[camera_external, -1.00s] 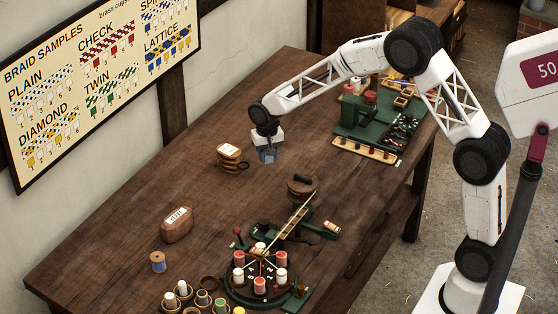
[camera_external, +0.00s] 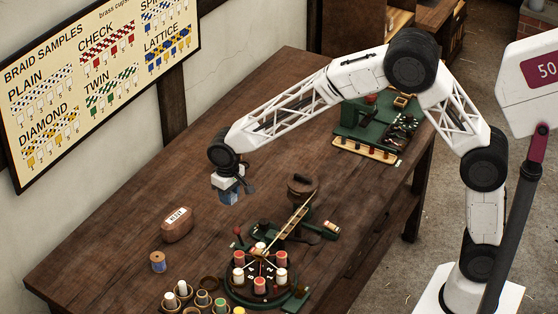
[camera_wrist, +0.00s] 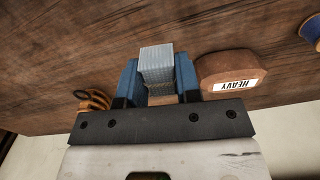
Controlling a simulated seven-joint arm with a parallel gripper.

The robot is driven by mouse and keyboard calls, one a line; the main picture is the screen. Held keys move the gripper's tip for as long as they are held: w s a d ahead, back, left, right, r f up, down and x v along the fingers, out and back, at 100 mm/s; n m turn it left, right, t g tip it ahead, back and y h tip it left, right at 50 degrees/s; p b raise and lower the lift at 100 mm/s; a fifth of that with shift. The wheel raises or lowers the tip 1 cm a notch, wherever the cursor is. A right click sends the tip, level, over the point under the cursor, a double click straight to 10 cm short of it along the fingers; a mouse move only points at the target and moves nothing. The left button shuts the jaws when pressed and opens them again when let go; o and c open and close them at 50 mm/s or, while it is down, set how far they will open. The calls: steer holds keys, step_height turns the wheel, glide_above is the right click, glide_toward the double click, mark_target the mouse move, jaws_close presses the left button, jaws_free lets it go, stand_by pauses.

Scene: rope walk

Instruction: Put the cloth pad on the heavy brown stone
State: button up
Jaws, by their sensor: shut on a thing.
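The heavy brown stone (camera_external: 177,225) is a rounded brown block with a white label, on the left part of the table. In the wrist view the stone (camera_wrist: 232,70) lies right of my fingers, its label reading HEAVY. My gripper (camera_external: 229,198) is above the table, up and to the right of the stone in the outside view, and apart from it. In the wrist view my blue fingers (camera_wrist: 157,80) are shut on the pale grey-blue ribbed cloth pad (camera_wrist: 157,60). In the outside view I cannot tell the pad from the blue fingers.
A blue-thread spool (camera_external: 158,262) stands near the stone. A round braiding stand (camera_external: 260,283) with bobbins and several small cups (camera_external: 187,292) are at the front. A brown-and-black stack (camera_wrist: 95,100) is left of my fingers. Table around the stone is mostly clear.

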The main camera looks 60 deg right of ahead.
steer(key=s+a+n, duration=0.1)
steer(key=a, duration=0.4)
steer(key=shift+s+a+r, duration=0.4)
steer(key=shift+w, duration=0.1)
glide_above(176, 216)
steer(key=shift+f, duration=0.8)
steer(key=shift+f, duration=1.75)
steer(key=shift+f, duration=0.15)
steer(key=o, duration=0.9)
steer(key=shift+r, duration=0.2)
